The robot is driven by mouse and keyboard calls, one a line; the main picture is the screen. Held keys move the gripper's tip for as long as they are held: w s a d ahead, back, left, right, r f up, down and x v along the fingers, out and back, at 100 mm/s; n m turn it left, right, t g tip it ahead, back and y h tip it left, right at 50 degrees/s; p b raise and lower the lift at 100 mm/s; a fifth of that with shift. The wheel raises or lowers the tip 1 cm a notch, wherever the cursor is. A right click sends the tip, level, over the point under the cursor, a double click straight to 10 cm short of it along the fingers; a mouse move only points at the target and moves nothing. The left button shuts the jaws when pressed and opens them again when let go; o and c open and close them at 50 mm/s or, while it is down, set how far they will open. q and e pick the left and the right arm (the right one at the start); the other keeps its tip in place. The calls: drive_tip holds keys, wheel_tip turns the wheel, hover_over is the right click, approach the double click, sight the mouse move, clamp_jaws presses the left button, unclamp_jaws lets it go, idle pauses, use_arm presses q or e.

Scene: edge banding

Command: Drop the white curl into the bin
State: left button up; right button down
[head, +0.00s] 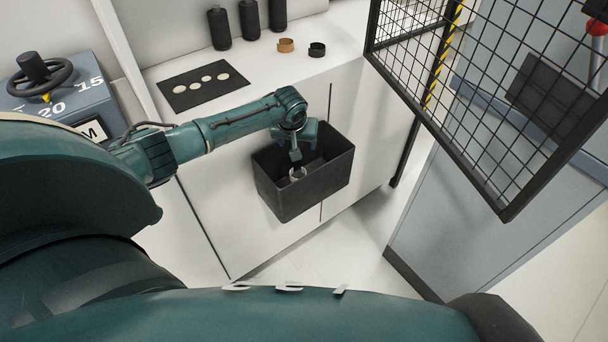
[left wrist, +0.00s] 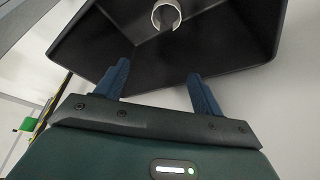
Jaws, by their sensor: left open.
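The white curl (head: 297,173) shows as a small pale ring within the outline of the black bin (head: 285,203), just below my left gripper (head: 296,158). In the left wrist view the curl (left wrist: 155,17) is at the top edge, partly cut off, with a dark grey shape in its middle. It lies beyond the fingertips and apart from them. My left gripper (left wrist: 158,70) is open, with no object between its blue fingers, and points into the bin (left wrist: 240,40). I cannot tell whether the curl touches the bin floor. My right gripper is not in view.
The bin is at the front of a white cabinet. On its top are a black mat (head: 203,88) with several pale discs, dark cylinders (head: 249,20), a brown ring (head: 286,45) and a black ring (head: 317,49). A mesh guard (head: 500,90) stands to the right.

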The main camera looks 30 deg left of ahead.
use_arm(q)
drive_tip(key=v, duration=1.3)
drive_tip(key=shift+p, duration=0.35)
drive_tip(key=s+d+f+m+t+h, duration=0.1)
drive_tip(key=s+d+f+m+h, duration=0.2)
drive_tip(key=s+d+f, duration=0.35)
drive_tip(key=s+d+f+m+t+h, duration=0.2)
drive_tip(key=s+d+f, duration=0.1)
drive_tip(key=d+f, duration=0.55)
drive_tip(key=s+d+m+t, duration=0.2)
drive_tip(key=s+d+t, duration=0.1)
drive_tip(key=s, duration=1)
drive_tip(key=shift+s+d, duration=0.25)
drive_tip(key=shift+d, duration=0.2)
drive_tip(key=shift+c, duration=0.4)
